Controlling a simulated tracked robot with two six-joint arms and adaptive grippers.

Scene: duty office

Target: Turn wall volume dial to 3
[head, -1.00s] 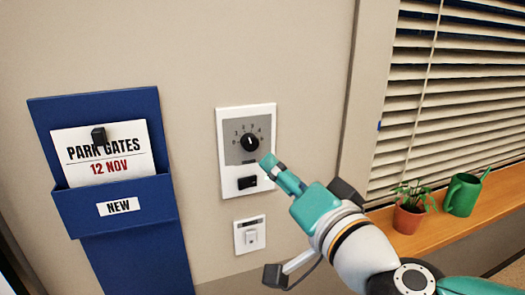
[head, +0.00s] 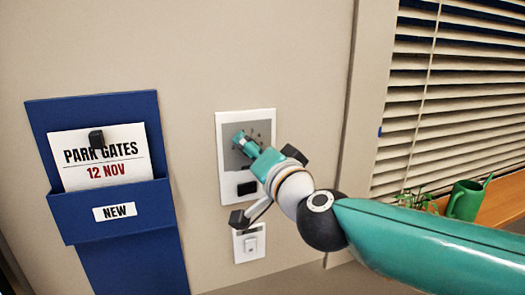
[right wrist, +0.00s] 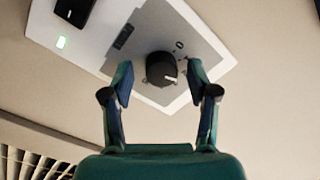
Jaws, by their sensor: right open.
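The black volume dial (right wrist: 162,70) sits on a grey panel in a white wall plate (head: 229,188). In the right wrist view its white pointer mark shows on the right side of the knob. My right gripper (right wrist: 160,84) is open, with one finger on each side of the dial and a visible gap to each. In the head view the right gripper (head: 240,138) covers the dial and part of the number scale. My left gripper is not in view.
A black rocker switch (head: 247,188) is on the plate below the dial. A smaller white switch (head: 249,243) is under the plate. A blue wall holder (head: 116,220) with a "PARK GATES" card (head: 99,159) hangs at left. A green watering can (head: 465,201) stands on the sill at right.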

